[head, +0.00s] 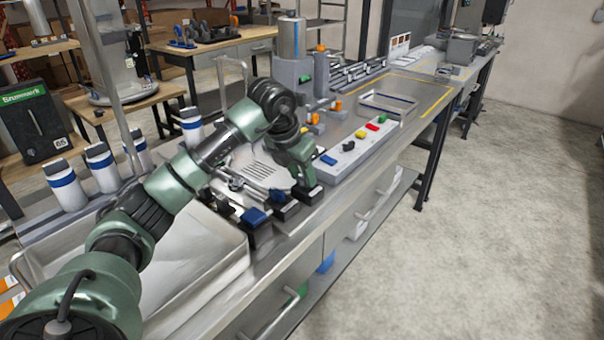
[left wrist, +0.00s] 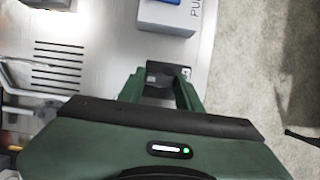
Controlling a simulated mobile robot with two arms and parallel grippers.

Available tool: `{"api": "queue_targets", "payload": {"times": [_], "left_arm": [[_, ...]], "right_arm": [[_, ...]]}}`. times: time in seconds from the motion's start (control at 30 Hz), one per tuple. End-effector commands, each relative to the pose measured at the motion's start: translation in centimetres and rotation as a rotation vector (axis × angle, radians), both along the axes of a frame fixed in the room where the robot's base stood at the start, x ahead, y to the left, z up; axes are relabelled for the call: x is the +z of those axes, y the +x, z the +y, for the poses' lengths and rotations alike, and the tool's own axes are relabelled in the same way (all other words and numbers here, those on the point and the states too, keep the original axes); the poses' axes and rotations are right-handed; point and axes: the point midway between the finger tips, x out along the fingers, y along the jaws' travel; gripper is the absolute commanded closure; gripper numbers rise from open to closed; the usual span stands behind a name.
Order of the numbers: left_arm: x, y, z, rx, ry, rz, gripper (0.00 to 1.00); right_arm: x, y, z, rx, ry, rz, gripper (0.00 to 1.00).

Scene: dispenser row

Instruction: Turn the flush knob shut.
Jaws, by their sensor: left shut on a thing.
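My left gripper (head: 304,183) reaches down to the front edge of the steel counter, over a row of dark blocks with knobs. It is shut on a dark knob on a block (head: 312,194), which I take to be the flush knob. In the left wrist view the gripper's two green fingers (left wrist: 160,92) stand either side of the dark block (left wrist: 164,70), which has a small pale label beside it. The fingers and hand hide most of the knob, so its turn angle cannot be told. My right gripper is not in view.
A blue knob (head: 253,217) and a black knob stand left of the gripper. A grey button panel (head: 345,155) with blue, yellow, red and green buttons is close to the right; its end shows in the left wrist view (left wrist: 170,16). A steel basin (head: 205,262) lies below my arm.

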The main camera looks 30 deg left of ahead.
Motion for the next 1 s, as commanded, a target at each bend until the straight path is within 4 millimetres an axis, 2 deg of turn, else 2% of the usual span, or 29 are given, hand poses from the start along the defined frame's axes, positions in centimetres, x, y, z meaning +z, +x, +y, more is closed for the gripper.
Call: {"api": "queue_targets", "payload": {"times": [0.37, 1.0], "left_arm": [[0.3, 0.1, 0.3, -0.191, 0.000, -0.002, 1.00], [0.4, 0.4, 0.4, -0.793, -0.003, -0.005, 1.00]], "right_arm": [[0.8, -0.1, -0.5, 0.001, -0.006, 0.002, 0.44], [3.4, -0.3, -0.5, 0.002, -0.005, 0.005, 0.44]]}}
